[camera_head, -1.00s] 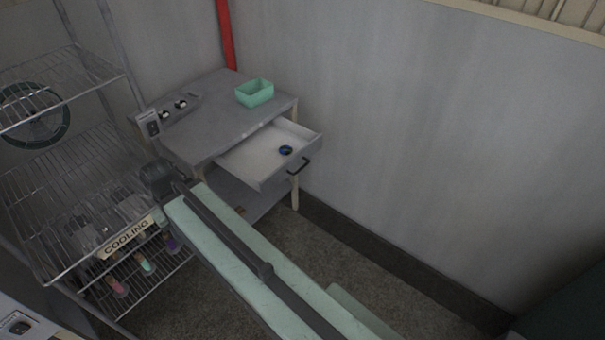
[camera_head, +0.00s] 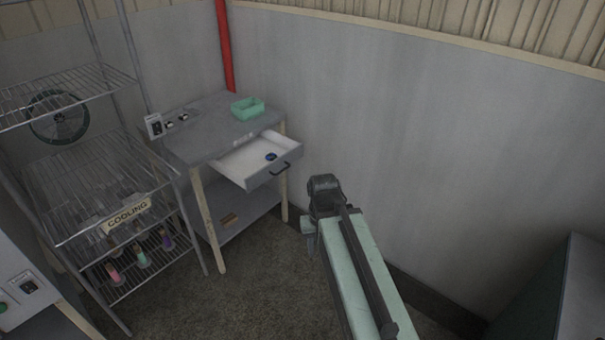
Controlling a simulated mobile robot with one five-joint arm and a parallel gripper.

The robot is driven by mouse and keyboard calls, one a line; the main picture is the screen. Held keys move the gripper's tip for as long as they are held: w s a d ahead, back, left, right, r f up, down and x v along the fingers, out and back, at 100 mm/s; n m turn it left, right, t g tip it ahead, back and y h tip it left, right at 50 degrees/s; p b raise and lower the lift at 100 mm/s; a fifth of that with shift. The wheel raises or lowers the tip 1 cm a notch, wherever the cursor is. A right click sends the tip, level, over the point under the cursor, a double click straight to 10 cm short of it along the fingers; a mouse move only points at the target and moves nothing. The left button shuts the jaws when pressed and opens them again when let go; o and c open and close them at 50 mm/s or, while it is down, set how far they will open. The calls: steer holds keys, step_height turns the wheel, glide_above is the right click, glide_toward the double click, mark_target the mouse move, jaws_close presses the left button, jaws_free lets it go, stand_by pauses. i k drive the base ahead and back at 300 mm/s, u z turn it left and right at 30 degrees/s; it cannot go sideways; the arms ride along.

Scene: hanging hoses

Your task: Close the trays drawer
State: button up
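The trays drawer (camera_head: 258,161) is pulled out of the grey table (camera_head: 205,141) near the back wall. It has a pale inside, a grey front and a dark bar handle (camera_head: 281,168).
A green open box (camera_head: 247,108) and a control box with knobs (camera_head: 156,125) stand on the tabletop. A wire rack (camera_head: 97,184) labelled COOLING stands at the left. A red pipe (camera_head: 225,50) runs up the wall. The floor (camera_head: 255,265) before the table is clear.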

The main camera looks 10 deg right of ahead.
mark_target(246, 164)
steer(key=i, duration=2.45)
steer(key=k, duration=2.3)
steer(key=u, duration=0.85)
steer(key=i, duration=1.25)
